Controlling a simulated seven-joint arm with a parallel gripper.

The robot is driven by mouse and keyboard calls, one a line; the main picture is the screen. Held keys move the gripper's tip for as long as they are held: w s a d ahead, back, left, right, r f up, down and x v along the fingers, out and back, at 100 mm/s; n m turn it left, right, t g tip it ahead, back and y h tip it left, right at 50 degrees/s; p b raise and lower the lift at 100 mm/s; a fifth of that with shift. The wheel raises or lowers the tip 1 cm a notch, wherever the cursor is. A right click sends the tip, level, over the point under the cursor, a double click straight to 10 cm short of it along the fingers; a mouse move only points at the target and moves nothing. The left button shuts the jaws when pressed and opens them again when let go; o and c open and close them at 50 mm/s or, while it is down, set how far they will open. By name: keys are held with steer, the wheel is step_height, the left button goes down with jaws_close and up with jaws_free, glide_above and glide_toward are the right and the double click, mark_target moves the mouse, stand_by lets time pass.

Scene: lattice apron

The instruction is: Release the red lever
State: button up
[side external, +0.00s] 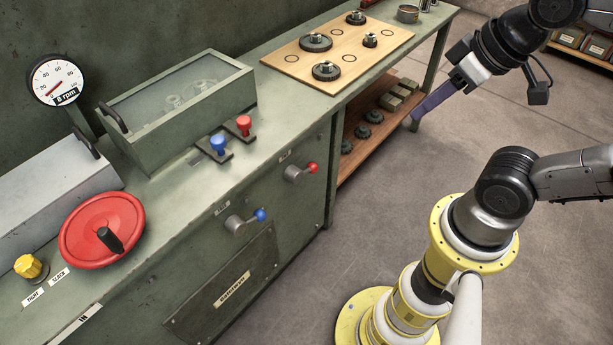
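Two red-ended controls could be the red lever. One is a short upright red knob (243,124) on a dark base on the bench top, beside a blue one. The other is a small crank-like lever with a red ball end (312,168) on the green cabinet's front panel. I cannot tell whether either is engaged. My gripper (416,117) hangs at the upper right, beyond the bench's front edge and apart from both. Its long purple fingers show side-on as one shape. I cannot tell whether they are open or shut, and I see nothing held.
A blue knob (219,143) and a blue-ended lever (260,214) sit close to the red ones. A lidded green box (180,122), red handwheel (101,229), gauge (56,80) and wooden gear board (340,48) occupy the bench. The floor between bench and arm is clear.

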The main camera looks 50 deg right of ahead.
steer(key=shift+w+a+f+m+g, duration=0.15)
steer(key=shift+w+f+m+g, duration=0.05)
steer(key=shift+m+g, duration=0.1)
steer(key=shift+c, duration=1.2)
steer(key=w+a+f+m+g+y, duration=0.1)
steer(key=m, duration=0.1)
steer(key=w+a+f+m+g+y, duration=0.1)
steer(key=w+f+m+g, duration=0.1)
steer(key=shift+w+a+f+y, duration=0.25)
steer(key=shift+w+a+y, duration=0.05)
steer(key=shift+y, duration=0.1)
jaws_close()
steer(key=w+f+m+y, duration=0.9)
steer(key=w+f+m, duration=0.5)
steer(key=w+m, duration=0.15)
steer(key=w+d+f+m+t, duration=0.2)
steer(key=d+f+m+t, duration=0.1)
steer(key=f+m, duration=0.25)
steer(key=w+d+f+m+t, duration=0.1)
steer(key=d+f+m+t, duration=0.3)
steer(key=f, duration=0.3)
steer(key=s+d+f+m+t+h, duration=0.2)
steer(key=f+m, duration=0.4)
steer(key=f, duration=0.2)
steer(key=s+d+f+m+t+h, duration=0.2)
steer(key=f+m+h, duration=0.1)
steer(key=f+m, duration=0.4)
steer(key=shift+s+f+h, duration=0.15)
steer(key=shift+f+h, duration=0.15)
steer(key=shift+f, duration=0.15)
